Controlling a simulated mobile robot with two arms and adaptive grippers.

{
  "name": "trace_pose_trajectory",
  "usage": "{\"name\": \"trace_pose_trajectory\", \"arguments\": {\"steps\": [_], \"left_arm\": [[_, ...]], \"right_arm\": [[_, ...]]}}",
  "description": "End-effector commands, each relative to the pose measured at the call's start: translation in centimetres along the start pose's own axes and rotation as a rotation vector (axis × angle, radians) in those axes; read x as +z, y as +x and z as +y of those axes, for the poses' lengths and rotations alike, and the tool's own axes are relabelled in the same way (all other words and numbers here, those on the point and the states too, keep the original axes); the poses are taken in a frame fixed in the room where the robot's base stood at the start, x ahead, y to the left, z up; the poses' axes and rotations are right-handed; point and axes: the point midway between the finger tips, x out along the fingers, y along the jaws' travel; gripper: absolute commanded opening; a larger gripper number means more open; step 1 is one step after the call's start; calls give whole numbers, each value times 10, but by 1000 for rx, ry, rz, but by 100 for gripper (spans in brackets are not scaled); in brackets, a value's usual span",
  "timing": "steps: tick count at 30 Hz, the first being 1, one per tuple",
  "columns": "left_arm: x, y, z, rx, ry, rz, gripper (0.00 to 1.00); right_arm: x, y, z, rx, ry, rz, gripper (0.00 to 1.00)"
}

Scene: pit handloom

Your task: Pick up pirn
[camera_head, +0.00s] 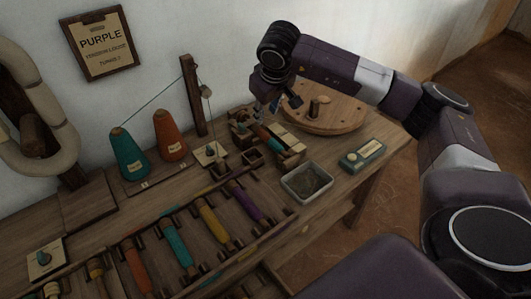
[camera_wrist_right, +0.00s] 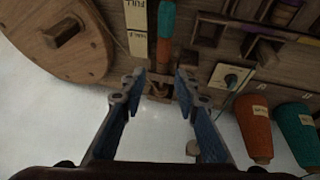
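My right gripper (camera_head: 276,104) hangs over the back of the bench, above a small wooden holder. In the right wrist view its two blue-padded fingers (camera_wrist_right: 160,82) are apart with nothing held between them. A teal and orange pirn (camera_head: 265,134) lies at the holder, just below the gripper. It also shows in the right wrist view (camera_wrist_right: 166,22), beyond the fingertips and apart from them. More wound pirns lie in the front rack: purple (camera_head: 246,200), yellow (camera_head: 213,220), teal (camera_head: 178,244) and orange (camera_head: 136,268). My left gripper is out of view.
A round wooden board (camera_head: 335,118) with a peg stands right of the holder. A grey tray (camera_head: 307,181) and a green device (camera_head: 362,155) sit nearer the front. Teal (camera_head: 128,155) and orange (camera_head: 170,137) cones and a wooden post (camera_head: 192,92) stand to the left.

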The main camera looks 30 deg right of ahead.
Motion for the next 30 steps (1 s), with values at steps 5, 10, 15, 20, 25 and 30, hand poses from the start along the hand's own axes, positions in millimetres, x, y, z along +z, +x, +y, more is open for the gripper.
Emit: {"name": "trace_pose_trajectory", "arguments": {"steps": [5, 10, 15, 20, 25, 30], "left_arm": [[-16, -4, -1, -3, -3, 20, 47], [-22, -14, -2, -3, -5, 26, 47], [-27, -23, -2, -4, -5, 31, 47], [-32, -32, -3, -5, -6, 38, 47], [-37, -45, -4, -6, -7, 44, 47], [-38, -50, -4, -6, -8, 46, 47]], "right_arm": [[13, 32, -7, 0, 1, 2, 29], [14, 40, -8, -1, 1, 1, 29], [15, 58, -8, -1, 0, -1, 29], [18, 79, -8, -1, 0, -3, 29], [20, 104, -7, -1, 1, -2, 29], [19, 112, -7, 0, -1, 1, 29]]}}
